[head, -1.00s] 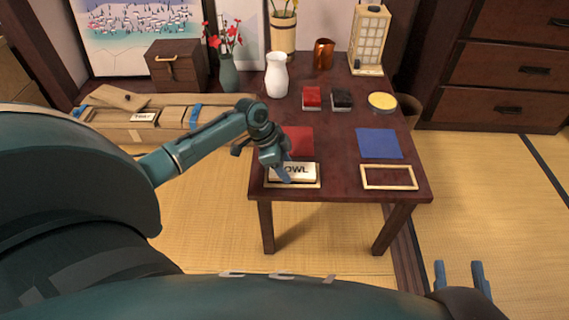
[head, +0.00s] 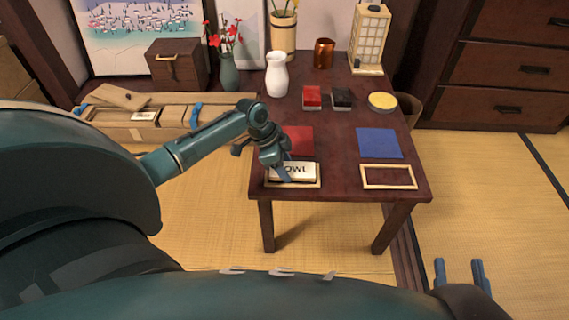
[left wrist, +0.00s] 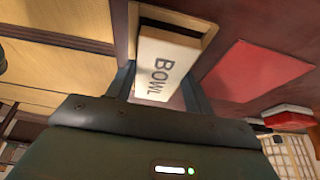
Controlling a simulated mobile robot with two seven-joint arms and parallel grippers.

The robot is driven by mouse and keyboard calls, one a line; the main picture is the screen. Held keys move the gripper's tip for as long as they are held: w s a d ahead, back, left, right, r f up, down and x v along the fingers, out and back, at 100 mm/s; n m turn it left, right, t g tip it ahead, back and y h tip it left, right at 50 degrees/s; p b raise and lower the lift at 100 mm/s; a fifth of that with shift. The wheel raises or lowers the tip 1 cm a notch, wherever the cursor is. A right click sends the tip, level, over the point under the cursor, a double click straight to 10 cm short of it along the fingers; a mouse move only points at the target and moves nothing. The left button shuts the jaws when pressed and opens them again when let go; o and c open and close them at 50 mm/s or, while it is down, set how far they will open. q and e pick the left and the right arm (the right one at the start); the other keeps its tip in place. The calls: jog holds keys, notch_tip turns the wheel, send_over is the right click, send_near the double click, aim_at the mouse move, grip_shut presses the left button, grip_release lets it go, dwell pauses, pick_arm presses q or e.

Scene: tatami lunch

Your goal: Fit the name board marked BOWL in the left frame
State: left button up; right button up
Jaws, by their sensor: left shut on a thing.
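The cream name board marked BOWL (head: 299,169) is held by my left gripper (head: 283,172), shut on it. The board is over the left frame (head: 272,186), a light wooden rim at the table's front left, and covers most of its opening. In the left wrist view the board (left wrist: 166,62) sits between the two fingers (left wrist: 158,90), and part of the frame's rim (left wrist: 213,22) shows beyond it. I cannot tell whether the board is inside the rim or just above it. My right gripper (head: 459,272) is open and empty, away from the table.
An empty second frame (head: 388,188) lies at the table's front right. A red mat (head: 300,139) and a blue mat (head: 379,143) lie behind the frames. A white vase (head: 277,76), red box (head: 312,97), black box (head: 341,98) and yellow-topped round thing (head: 382,101) stand further back.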

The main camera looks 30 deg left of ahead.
pick_arm(q)
jog(key=shift+f, duration=0.35)
dwell(0.5)
jog(key=o, duration=0.9)
